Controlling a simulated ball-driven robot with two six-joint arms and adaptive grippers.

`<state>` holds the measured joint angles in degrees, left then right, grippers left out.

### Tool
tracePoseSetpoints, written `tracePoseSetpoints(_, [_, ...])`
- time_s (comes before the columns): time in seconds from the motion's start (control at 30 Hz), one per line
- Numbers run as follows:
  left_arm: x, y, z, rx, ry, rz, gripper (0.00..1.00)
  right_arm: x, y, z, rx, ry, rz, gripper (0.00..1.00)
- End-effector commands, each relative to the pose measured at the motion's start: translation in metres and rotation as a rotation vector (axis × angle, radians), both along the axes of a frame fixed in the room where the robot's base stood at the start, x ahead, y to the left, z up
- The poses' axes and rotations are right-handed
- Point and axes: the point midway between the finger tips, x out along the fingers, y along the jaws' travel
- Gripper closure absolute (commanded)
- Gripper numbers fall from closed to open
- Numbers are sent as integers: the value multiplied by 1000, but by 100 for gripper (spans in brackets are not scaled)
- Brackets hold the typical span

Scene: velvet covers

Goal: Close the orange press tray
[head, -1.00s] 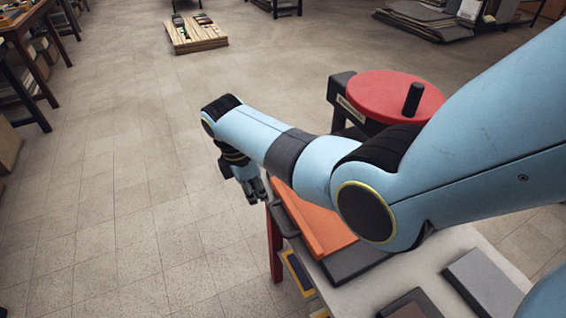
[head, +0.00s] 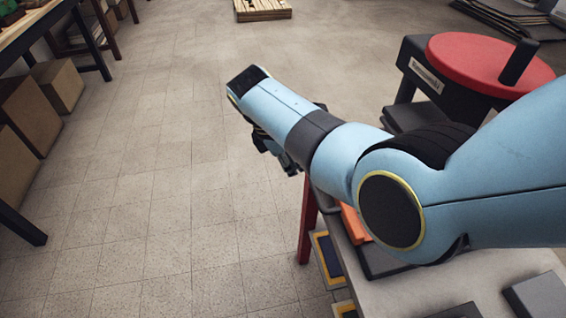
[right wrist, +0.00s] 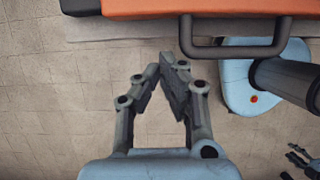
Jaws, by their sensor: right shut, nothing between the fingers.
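The orange press tray (head: 353,222) shows only as a small strip beside my right arm in the head view; the arm hides most of it. In the right wrist view the tray's orange edge (right wrist: 200,8) is at the top, with a dark bar handle (right wrist: 235,51) jutting from its front. My right gripper (head: 284,165) is left of the tray in the head view. In the right wrist view the right gripper (right wrist: 166,66) is shut and empty, apart from the handle. Dark fingers, apparently my left gripper (right wrist: 303,160), show at the lower right corner.
The press has a red wheel (head: 485,62) with a black knob. The pale table (head: 440,285) carries dark blocks, and books (head: 328,258) sit below its edge. Boxes (head: 32,115) stand at the left. The floor left of my arm is clear.

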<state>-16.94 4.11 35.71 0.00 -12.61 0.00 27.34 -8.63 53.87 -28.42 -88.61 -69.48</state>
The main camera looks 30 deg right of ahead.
Motion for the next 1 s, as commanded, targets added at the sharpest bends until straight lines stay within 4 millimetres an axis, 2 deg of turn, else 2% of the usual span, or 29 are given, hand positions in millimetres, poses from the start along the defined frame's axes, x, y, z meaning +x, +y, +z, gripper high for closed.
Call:
tracePoseSetpoints(0.03, [1,0,5,0,-2,0,60,0,-8,6,-1,-6,-2,100])
tracePoseSetpoints(0.2, [0,2,5,3,-2,-1,60,-3,-23,6,0,-7,-1,100])
tracePoseSetpoints(0.67, [-4,7,7,8,6,-3,60,-5,-29,6,0,-5,0,100])
tracePoseSetpoints(0.9, [-3,8,31,9,4,-3,60,-13,-64,10,-4,-4,0,100])
tracePoseSetpoints(1.0, [-3,8,34,9,4,-3,60,-15,-72,8,-2,-4,0,100])
